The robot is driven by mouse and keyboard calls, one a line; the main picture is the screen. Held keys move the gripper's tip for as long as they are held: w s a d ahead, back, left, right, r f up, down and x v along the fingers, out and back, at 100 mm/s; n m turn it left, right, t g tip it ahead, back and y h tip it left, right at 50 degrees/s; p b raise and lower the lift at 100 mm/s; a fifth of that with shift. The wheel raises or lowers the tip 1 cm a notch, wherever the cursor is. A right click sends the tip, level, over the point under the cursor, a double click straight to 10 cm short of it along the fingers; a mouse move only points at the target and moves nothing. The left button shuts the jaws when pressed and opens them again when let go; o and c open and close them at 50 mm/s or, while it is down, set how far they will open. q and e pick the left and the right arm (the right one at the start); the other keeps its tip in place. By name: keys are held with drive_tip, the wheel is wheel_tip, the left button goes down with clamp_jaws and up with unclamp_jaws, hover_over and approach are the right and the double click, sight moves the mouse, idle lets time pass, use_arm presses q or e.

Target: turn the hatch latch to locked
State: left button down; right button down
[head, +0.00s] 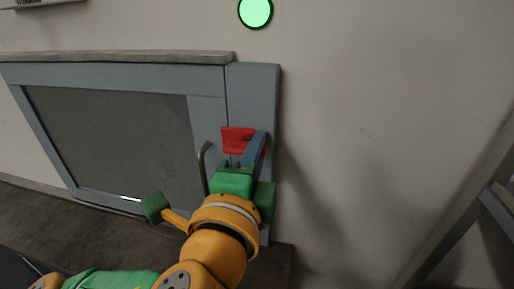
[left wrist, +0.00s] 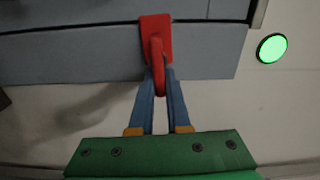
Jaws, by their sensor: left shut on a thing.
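The red hatch latch (head: 238,139) sits on the grey frame at the right side of the hatch (head: 110,130). In the left wrist view the latch (left wrist: 156,38) has a red plate with a handle standing out from it. My left gripper (head: 260,145) reaches up to the latch, and its blue fingers (left wrist: 162,88) are shut on the red handle. The fingers hide part of the handle in the head view. I cannot tell from the views whether the latch is at locked. My right gripper is not in view.
A bent grey handle (head: 204,165) stands on the hatch just left of my left gripper. A round green light (head: 255,12) is on the wall above, and it also shows in the left wrist view (left wrist: 272,48). The wall right of the hatch is bare. A dark slanted frame (head: 460,215) stands at the far right.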

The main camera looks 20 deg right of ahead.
use_arm(q)
drive_tip(key=shift+m, duration=0.5)
drive_tip(key=c, duration=0.9)
unclamp_jaws()
drive_tip(key=shift+w, duration=0.15)
drive_tip(key=shift+f, duration=0.1)
drive_tip(key=b+v, duration=0.2)
drive_tip(key=v, duration=0.5)
